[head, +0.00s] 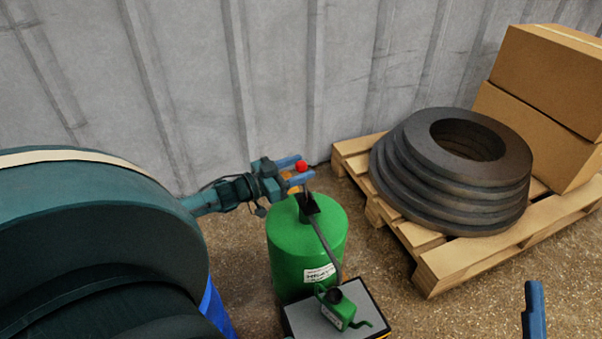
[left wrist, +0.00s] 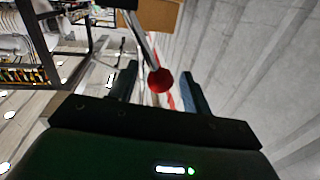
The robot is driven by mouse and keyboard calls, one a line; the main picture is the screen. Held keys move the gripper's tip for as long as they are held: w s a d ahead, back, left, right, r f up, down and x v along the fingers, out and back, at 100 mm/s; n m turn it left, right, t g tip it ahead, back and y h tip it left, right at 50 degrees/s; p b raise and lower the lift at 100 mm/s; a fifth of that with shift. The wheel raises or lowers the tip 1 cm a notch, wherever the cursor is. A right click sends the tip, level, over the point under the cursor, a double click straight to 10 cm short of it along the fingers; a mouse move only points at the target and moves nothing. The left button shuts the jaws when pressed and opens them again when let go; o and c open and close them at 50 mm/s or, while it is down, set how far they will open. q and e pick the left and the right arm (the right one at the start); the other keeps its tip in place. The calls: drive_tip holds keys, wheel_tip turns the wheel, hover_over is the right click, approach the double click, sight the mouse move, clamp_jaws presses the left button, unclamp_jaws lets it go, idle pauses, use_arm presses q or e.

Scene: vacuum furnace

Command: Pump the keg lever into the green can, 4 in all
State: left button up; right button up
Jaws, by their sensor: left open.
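The green keg (head: 290,262) stands on the floor near the wall, with a white label on its side. Its lever ends in a red ball knob (head: 302,166). A thin dark spout slopes from the keg's top down toward the small green can (head: 333,310), which sits on a grey-topped stand (head: 303,320). My left gripper (head: 301,169) is open at the lever's top, with the knob between its fingers. The left wrist view shows the red knob (left wrist: 160,80) on its rod, with gaps to both fingers. A blue finger of my right gripper (head: 535,308) shows at the lower right.
A wooden pallet (head: 432,268) at the right bears stacked dark rings (head: 450,180) and cardboard boxes (head: 545,75). A corrugated grey wall (head: 300,60) stands behind. The floor (head: 450,315) between the can's stand and my right gripper is clear.

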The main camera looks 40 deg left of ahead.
use_arm(q)
drive_tip(key=shift+w+d, duration=0.15)
drive_tip(key=shift+w, duration=0.4)
clamp_jaws()
